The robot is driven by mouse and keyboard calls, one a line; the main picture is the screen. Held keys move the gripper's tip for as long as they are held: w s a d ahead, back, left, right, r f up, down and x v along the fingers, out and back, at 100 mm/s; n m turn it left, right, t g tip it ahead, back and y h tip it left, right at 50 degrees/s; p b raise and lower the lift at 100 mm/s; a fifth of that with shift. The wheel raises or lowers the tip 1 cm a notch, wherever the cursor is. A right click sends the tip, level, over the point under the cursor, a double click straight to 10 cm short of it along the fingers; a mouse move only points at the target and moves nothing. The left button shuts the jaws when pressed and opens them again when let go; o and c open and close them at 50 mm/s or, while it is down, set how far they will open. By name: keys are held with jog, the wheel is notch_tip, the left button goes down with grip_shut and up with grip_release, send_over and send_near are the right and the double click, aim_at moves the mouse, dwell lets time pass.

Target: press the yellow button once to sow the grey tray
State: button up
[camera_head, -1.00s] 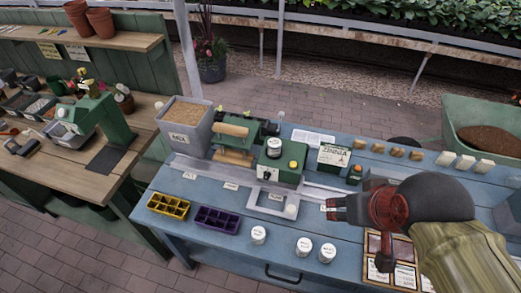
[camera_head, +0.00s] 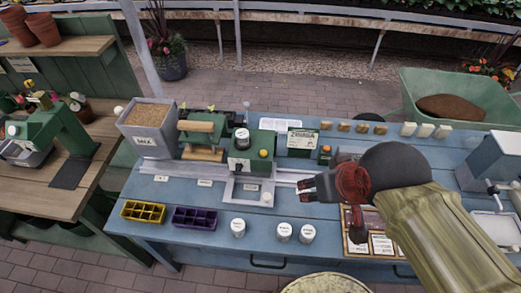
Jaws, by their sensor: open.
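The yellow button (camera_head: 264,153) is a small round knob on the front right of a green machine (camera_head: 240,165) on the blue table. A small orange button (camera_head: 325,149) tops a separate green box to its right. A pale grey frame or tray (camera_head: 243,190) lies at the foot of the machine on a rail; I cannot tell whether it is the grey tray, and I see no seeds in it. My gripper (camera_head: 303,188) is open and empty, pointing left. In the picture it is right of and below the yellow button, apart from it.
A grey MIX bin (camera_head: 148,128) stands left of the machine. Yellow (camera_head: 143,212) and purple (camera_head: 198,218) cell trays lie at the front left. White jars (camera_head: 284,232) stand at the front middle. A grey appliance (camera_head: 495,160) stands at the right end, with a green wheelbarrow (camera_head: 415,85) behind the table.

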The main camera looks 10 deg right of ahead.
jog(key=shift+c, duration=1.3)
